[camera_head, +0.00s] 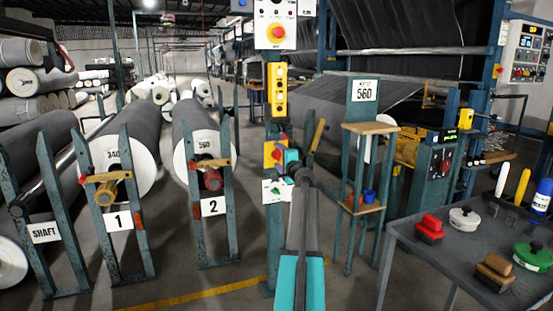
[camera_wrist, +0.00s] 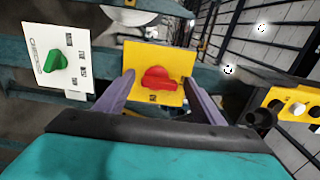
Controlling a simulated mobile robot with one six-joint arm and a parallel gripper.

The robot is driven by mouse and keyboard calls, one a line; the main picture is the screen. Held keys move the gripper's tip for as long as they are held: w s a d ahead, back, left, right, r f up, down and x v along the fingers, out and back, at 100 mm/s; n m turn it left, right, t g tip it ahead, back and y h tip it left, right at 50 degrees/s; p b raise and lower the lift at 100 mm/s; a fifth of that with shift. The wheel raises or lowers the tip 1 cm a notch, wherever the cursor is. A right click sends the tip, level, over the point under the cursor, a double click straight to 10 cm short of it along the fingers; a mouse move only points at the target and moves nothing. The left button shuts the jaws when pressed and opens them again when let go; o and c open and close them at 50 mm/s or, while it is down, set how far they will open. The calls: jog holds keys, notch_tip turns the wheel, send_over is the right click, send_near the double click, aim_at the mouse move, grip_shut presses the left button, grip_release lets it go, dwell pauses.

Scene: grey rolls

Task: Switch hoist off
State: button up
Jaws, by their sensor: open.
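A red rotary knob (camera_wrist: 158,78) sits on a yellow plate (camera_wrist: 135,55) in the wrist view, its grip bar lying roughly across the picture. The yellow plate is also on the teal post in the head view (camera_head: 268,153). My gripper (camera_wrist: 159,84) is open, with one purple finger on each side of the knob; I cannot tell whether they touch it. In the head view my gripper (camera_head: 289,163) is in front of the post and partly covers the plate. The small lettering under the knob is not readable, so no hoist label can be made out.
A white plate with a green knob (camera_wrist: 55,62) is close on the left in the wrist view. A yellow push-button box (camera_head: 277,90) hangs above on the post. A wooden-topped stand (camera_head: 370,128) and a grey table (camera_head: 430,255) stand to the right.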

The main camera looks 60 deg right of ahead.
jog(key=p+v, duration=0.2)
jog(key=v, duration=1.1)
jog(key=shift+s+a+p, duration=0.2)
jog(key=shift+s+p, duration=0.1)
jog(key=shift+w, duration=0.1)
dwell(0.5)
